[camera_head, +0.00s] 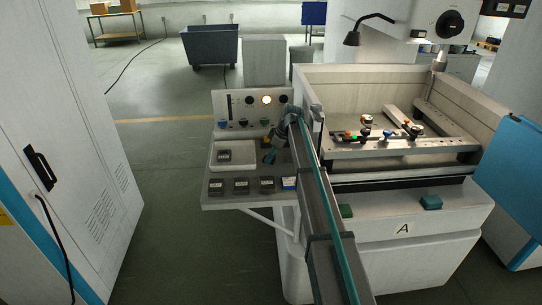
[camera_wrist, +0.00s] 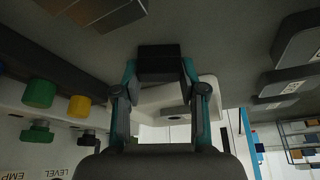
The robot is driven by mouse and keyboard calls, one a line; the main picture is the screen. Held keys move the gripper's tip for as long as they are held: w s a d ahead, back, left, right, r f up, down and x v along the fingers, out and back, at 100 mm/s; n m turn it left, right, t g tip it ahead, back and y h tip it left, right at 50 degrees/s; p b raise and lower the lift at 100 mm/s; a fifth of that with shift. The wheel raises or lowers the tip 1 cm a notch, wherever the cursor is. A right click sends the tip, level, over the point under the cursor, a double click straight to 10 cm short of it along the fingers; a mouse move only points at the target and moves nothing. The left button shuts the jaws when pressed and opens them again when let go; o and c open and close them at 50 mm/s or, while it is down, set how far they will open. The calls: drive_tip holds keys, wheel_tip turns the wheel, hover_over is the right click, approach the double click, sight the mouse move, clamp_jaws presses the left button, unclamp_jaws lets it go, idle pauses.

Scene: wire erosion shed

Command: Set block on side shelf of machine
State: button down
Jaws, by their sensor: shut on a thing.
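The side shelf (camera_head: 225,203) is a grey ledge on the left of machine A. My gripper (camera_head: 270,154) is low over the shelf, right of a white tray (camera_head: 212,168). In the wrist view my gripper (camera_wrist: 160,72) has its teal fingers shut on a dark block (camera_wrist: 160,58). The held block is close to the grey shelf surface (camera_wrist: 220,40); I cannot tell whether it touches. In the head view the held block is hard to make out beside the fingers.
Several dark labelled blocks, such as one at the left (camera_head: 216,187), line the shelf's front edge. Another block (camera_head: 224,156) lies in the tray. A control panel (camera_head: 238,110) with coloured knobs stands behind. The machine's tank (camera_head: 312,150) is to the right.

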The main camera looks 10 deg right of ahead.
drive_tip(key=shift+f, duration=0.1)
drive_tip(key=c, duration=0.7)
unclamp_jaws()
drive_tip(key=shift+o, duration=0.2)
drive_tip(key=shift+b+v, duration=0.75)
drive_tip(key=shift+v, duration=1.35)
